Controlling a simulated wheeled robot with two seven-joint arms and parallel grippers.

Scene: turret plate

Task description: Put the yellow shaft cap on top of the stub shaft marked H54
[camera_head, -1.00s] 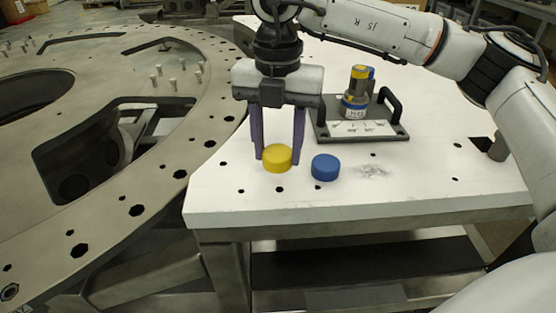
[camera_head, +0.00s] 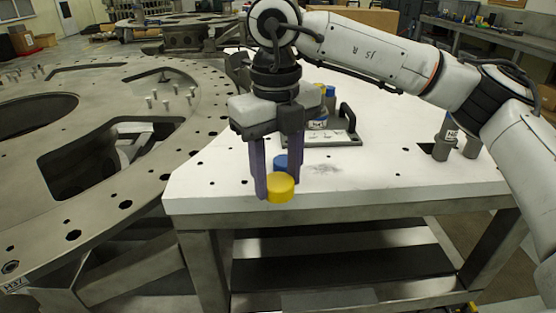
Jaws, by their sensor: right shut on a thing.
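The yellow shaft cap (camera_head: 280,189) is between the purple fingers of my right gripper (camera_head: 278,184), which is shut on it. The cap appears over the front part of the white table; whether it is clear of the surface I cannot tell. The label is too small to read surely. My left gripper is not in view.
A blue cap (camera_head: 281,160) is partly hidden behind the gripper. A dark plate with handles (camera_head: 345,138) carries yellow-and-blue-topped parts, partly hidden by my gripper. The white table (camera_head: 400,185) is clear at front right. A large metal ring (camera_head: 150,185) lies left.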

